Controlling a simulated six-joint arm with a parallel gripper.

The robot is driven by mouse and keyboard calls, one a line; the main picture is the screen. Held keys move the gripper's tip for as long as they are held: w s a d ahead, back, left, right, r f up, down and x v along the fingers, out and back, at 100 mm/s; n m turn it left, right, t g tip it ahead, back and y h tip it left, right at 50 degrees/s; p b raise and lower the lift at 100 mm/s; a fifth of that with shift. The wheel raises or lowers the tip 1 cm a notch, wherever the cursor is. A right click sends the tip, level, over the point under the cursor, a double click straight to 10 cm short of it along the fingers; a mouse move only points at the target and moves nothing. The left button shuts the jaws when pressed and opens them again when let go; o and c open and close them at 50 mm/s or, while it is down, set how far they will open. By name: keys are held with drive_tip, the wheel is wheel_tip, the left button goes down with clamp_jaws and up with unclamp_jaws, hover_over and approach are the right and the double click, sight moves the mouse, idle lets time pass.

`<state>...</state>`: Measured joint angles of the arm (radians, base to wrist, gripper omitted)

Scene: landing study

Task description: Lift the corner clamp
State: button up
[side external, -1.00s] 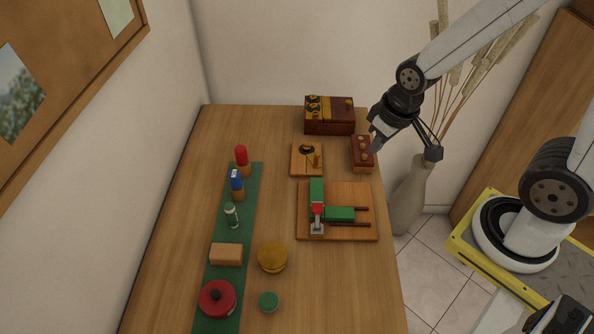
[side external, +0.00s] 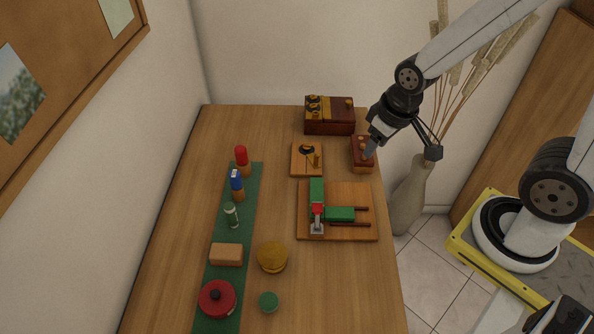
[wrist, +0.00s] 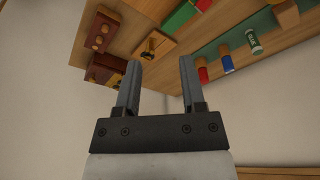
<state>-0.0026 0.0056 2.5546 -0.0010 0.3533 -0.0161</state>
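The corner clamp (side external: 340,214) looks like a green L-shaped piece with a red part at its corner and a grey end. It lies on a wooden board (side external: 360,192) on the right part of the table. In the wrist view, part of the green clamp (wrist: 180,18) shows at the top edge, cut off by the frame. My gripper (side external: 369,151) is above and behind the board, near the small brown block with knobs. In the wrist view my gripper (wrist: 160,75) is open, with nothing between its two fingers.
A brown box with brass knobs (side external: 343,120) stands at the back, near a small brown block (side external: 362,163) and a wooden plate with a hook (side external: 298,165). Several items line a green runner (side external: 214,283). A yellow round item (side external: 272,257) and green lid (side external: 268,301) stand in front.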

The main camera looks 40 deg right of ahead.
drive_tip(key=n, duration=0.1)
drive_tip(key=w+a+n, duration=0.1)
drive_tip(key=shift+w+f+n+g, duration=0.1)
drive_tip(key=shift+f+n+g, duration=0.2)
drive_tip(key=shift+f, duration=0.05)
drive_tip(key=n+g+h, duration=0.2)
drive_tip(key=n+g, duration=0.2)
drive_tip(key=n, duration=2)
approach(316, 208)
drive_tip(key=f, duration=0.1)
drive_tip(key=shift+d+f, duration=0.15)
drive_tip(key=shift+f, duration=0.1)
drive_tip(key=shift+f, duration=0.15)
drive_tip(key=shift+x, duration=3.75)
clamp_jaws()
